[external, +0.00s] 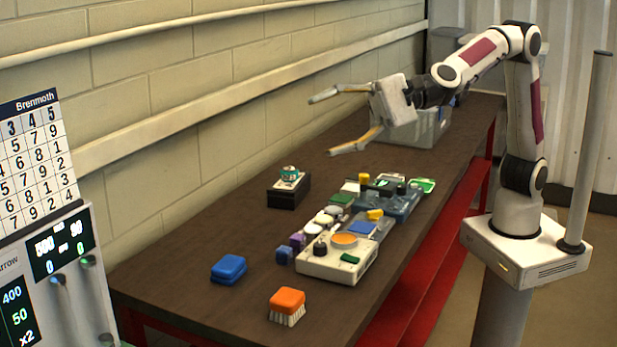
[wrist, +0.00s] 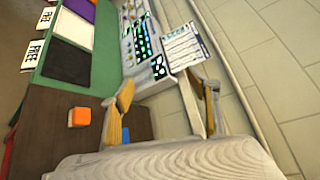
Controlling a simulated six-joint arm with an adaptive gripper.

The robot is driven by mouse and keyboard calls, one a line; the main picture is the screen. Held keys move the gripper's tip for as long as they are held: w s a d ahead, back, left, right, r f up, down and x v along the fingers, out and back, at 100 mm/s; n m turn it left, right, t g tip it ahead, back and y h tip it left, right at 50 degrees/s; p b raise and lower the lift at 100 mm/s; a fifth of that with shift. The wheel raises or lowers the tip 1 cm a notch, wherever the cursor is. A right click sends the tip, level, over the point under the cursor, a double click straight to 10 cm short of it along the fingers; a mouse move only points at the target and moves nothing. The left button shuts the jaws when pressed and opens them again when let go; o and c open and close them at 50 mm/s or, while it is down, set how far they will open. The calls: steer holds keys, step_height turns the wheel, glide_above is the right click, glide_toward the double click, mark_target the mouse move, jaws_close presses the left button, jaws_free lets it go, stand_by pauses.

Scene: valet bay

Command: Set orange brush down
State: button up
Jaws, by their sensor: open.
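The orange brush (external: 287,304) stands on the brown table (external: 170,275) near its front end, orange block up and pale bristles down. In the wrist view the orange brush (wrist: 80,117) shows small, left of the fingers. My gripper (external: 323,125) is wide open and empty, well above the table and far back from the brush, near the wall side. In the wrist view my gripper (wrist: 169,91) has its two fingers spread with nothing between them.
A blue block (external: 229,269) lies left of the brush. A white device (external: 335,262) and several small items crowd the middle right. A black box (external: 288,193) stands near the wall, and a grey bin (external: 418,128) stands farther back.

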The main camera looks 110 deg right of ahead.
steer(key=s+d+f+n+g, duration=0.3)
steer(key=s+d+f+n, duration=0.3)
steer(key=s, duration=0.8)
steer(key=s+d+f+n+g+h, duration=0.1)
steer(key=s+d+f+n+g, duration=0.2)
steer(key=s+d+f+n, duration=0.4)
steer(key=s+d+f+n+g+h, duration=0.1)
steer(key=s+d+f+n+g, duration=0.3)
steer(key=s, duration=1.9)
steer(key=d+f+n, duration=0.3)
steer(key=shift+s+n, duration=0.2)
steer(key=shift+n, duration=0.1)
